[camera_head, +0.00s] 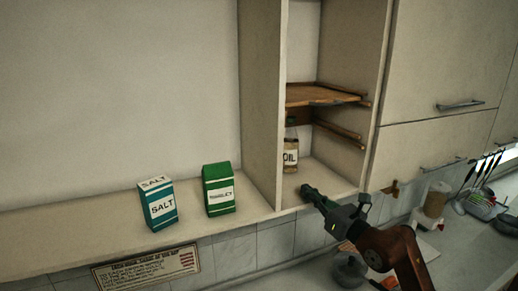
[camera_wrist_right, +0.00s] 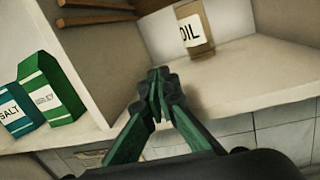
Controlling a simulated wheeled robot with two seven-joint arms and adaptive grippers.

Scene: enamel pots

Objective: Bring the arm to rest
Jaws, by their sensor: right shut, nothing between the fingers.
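My right gripper (camera_head: 308,193) reaches in from the lower right in the head view, in front of the open cabinet's bottom shelf. It is shut with nothing between its fingers. In the right wrist view its green fingers (camera_wrist_right: 158,88) meet at the tips, with the shelf behind them. An oil jar (camera_head: 290,156) stands upright on that shelf, behind and apart from the gripper. The jar also shows in the right wrist view (camera_wrist_right: 196,30). My left gripper is in neither view.
A salt box (camera_head: 158,204) and a green box (camera_head: 219,189) stand on the ledge left of the cabinet. A wooden shelf board (camera_head: 320,95) sits above the jar. A sign (camera_head: 147,268) hangs below the ledge. A utensil holder (camera_head: 482,205) stands at the right.

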